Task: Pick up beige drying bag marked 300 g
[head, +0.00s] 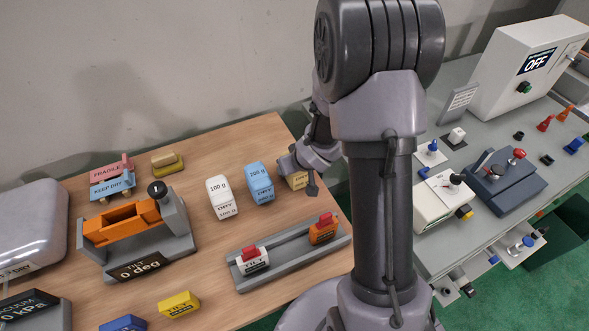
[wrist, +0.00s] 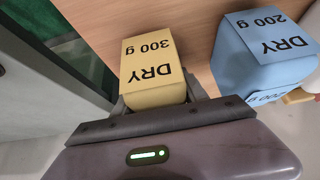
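The beige drying bag marked 300 g (head: 298,181) stands on the wooden table, partly hidden behind my gripper in the head view. In the wrist view the beige bag (wrist: 150,72) is straight ahead, its "DRY 300 g" label upside down. My gripper (head: 304,180) is down at the bag. In the wrist view parts of its grey fingers (wrist: 158,98) show on both sides of the bag's near end. The fingertips are hidden, and I cannot tell whether they press on the bag.
A blue 200 g bag (head: 260,182) stands close to the left of the beige one; in the wrist view it is right (wrist: 262,60). A white 100 g bag (head: 221,196) stands further left. A grey tilt holder (head: 285,262) lies in front. The table edge is close beside the beige bag.

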